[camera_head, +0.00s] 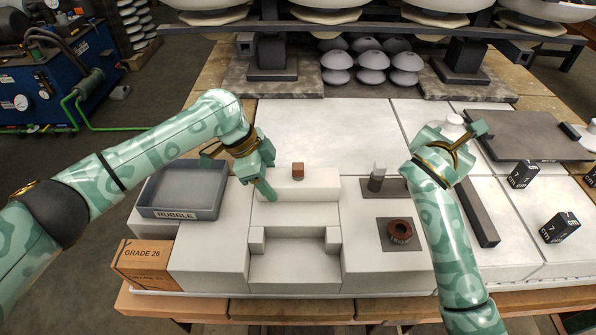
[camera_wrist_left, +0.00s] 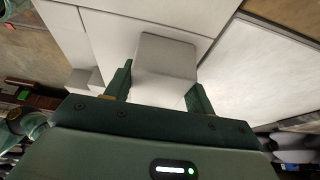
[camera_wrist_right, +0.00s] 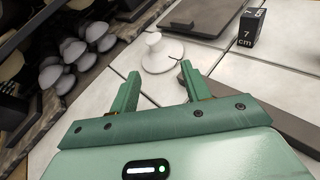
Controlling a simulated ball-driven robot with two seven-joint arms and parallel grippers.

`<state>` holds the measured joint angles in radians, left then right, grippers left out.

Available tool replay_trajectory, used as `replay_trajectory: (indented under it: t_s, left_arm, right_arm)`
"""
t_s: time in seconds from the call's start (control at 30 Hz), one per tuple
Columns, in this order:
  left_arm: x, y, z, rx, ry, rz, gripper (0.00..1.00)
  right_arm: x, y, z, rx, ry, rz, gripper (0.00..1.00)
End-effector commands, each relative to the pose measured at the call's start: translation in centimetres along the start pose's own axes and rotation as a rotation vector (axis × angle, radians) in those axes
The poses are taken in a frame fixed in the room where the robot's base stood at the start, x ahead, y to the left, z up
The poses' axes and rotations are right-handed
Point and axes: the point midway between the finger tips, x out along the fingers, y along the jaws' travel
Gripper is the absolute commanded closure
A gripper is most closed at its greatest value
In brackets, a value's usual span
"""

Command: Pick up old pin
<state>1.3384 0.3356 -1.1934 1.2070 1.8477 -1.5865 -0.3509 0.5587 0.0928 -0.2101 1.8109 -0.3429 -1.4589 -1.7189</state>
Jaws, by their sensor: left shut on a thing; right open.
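No pin is plainly identifiable. A small rusty brown block (camera_head: 298,169) shows on top of the pale block (camera_head: 310,185) at the back of the grey fixture; it may be the pin's end. My left gripper (camera_head: 264,180) is at the left end of that pale block. In the left wrist view its fingers sit on either side of a pale block (camera_wrist_left: 165,58), shut on it. A brown ring (camera_head: 400,231) lies on a dark pad. My right gripper (camera_wrist_right: 165,88) is open and empty, pointing toward a white knobbed disc (camera_wrist_right: 160,52).
A grey rubble tray (camera_head: 180,212) stands at the left, above a GRADE 26 box (camera_head: 148,262). A small upright grey piece (camera_head: 376,178) stands right of the pale block. Marked black cubes (camera_head: 561,227) and a dark plate (camera_head: 520,138) are at right. Clear tiles (camera_head: 325,125) lie behind the fixture.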

Motion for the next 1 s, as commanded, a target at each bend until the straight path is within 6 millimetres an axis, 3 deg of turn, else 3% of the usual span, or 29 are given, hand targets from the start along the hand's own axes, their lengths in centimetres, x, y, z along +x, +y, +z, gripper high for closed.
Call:
replay_trajectory:
  t_s: [0.03,0.1,0.2,0.3,0.43,0.57,0.8,1.0]
  left_arm:
    - [0.1,0.0,0.1,0.000,-0.002,0.001,0.77]
    - [0.1,0.0,0.1,0.000,-0.003,0.001,0.77]
    - [0.1,0.0,0.1,-0.001,-0.002,0.001,0.77]
    - [0.1,0.0,0.1,-0.001,-0.002,0.001,0.77]
    - [0.1,0.0,0.1,0.000,-0.002,0.001,0.77]
    - [0.1,0.0,0.1,0.000,-0.002,0.001,0.77]
    - [0.1,0.0,0.1,0.000,-0.002,0.001,0.77]
    - [0.1,0.0,0.1,0.000,-0.001,0.001,0.77]
  right_arm:
    - [-3.3,3.6,-1.8,-0.066,0.038,0.078,0.53]
    - [-8.3,7.9,-4.1,-0.171,0.075,0.191,0.53]
    - [-15.1,11.9,-7.4,-0.289,0.106,0.345,0.53]
    - [-20.7,13.9,-10.3,-0.360,0.123,0.473,0.53]
    - [-25.2,14.9,-12.6,-0.398,0.138,0.577,0.53]
    - [-26.0,15.7,-13.6,-0.411,0.142,0.615,0.53]
    - [-22.5,18.1,-14.8,-0.412,0.141,0.618,0.53]
    - [-20.9,19.1,-15.2,-0.409,0.142,0.617,0.53]
